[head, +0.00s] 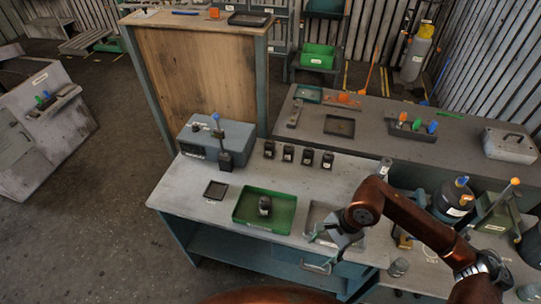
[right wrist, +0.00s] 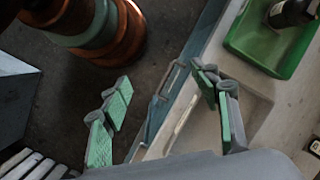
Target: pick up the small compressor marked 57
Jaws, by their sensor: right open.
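Several small dark cylindrical units with pale labels stand in a row at the back of the grey bench, the leftmost one (head: 269,149) near the grey tester. A similar dark unit (head: 264,206) stands in the green tray (head: 246,220); its lower part shows in the right wrist view (right wrist: 290,12). The labels are too small to read, so I cannot tell which is marked 57. My right gripper (head: 322,250) is open and empty over the bench's front edge, right of the green tray; its green-padded fingers show in the right wrist view (right wrist: 163,92). My left gripper is not in view.
A grey tray (head: 318,215) lies partly behind my right gripper. A small black tray (head: 216,190) and a grey tester with a blue-topped post (head: 205,140) stand on the left. Larger machines (head: 453,200) stand at right. Bare bench lies between the row and the green tray.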

